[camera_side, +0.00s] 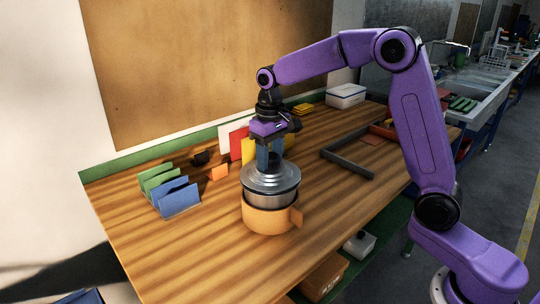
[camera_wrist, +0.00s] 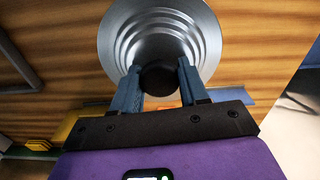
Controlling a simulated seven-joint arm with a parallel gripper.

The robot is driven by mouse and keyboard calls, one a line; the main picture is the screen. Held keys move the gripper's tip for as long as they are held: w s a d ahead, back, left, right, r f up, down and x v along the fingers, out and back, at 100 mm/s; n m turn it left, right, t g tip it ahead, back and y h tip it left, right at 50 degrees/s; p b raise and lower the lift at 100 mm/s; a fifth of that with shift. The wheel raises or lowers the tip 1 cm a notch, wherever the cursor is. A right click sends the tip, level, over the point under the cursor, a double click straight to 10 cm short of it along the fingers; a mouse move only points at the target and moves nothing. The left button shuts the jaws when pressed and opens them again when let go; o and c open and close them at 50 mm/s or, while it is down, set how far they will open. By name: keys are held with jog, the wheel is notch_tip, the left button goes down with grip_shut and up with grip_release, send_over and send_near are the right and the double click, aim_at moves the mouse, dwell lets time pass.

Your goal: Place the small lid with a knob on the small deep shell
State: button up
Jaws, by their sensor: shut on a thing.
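The small metal lid (camera_side: 258,181) is silver with stepped rings, and its dark knob (camera_wrist: 158,78) is between my fingers. My gripper (camera_side: 268,160) points down and is shut on the knob; it also shows in the wrist view (camera_wrist: 158,72). In the side view the lid is level, directly over a silver cylindrical wall (camera_side: 272,198) that rises out of an orange pot (camera_side: 262,220) with a stub handle at its right. I cannot tell whether the lid touches the rim below. In the wrist view the lid (camera_wrist: 125,32) hides everything beneath it.
Blue and green folder-like stands (camera_side: 175,197) are at the left of the wooden table (camera_side: 190,245). White, red and yellow cards (camera_side: 236,143) stand behind my gripper. A dark grey angled frame (camera_side: 345,165) lies to the right. The table's front left is clear.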

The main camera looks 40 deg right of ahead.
jog(key=shift+f, duration=0.5)
jog(key=o, duration=1.2)
notch_tip(320, 180, up, 18)
jog(key=shift+f, duration=0.25)
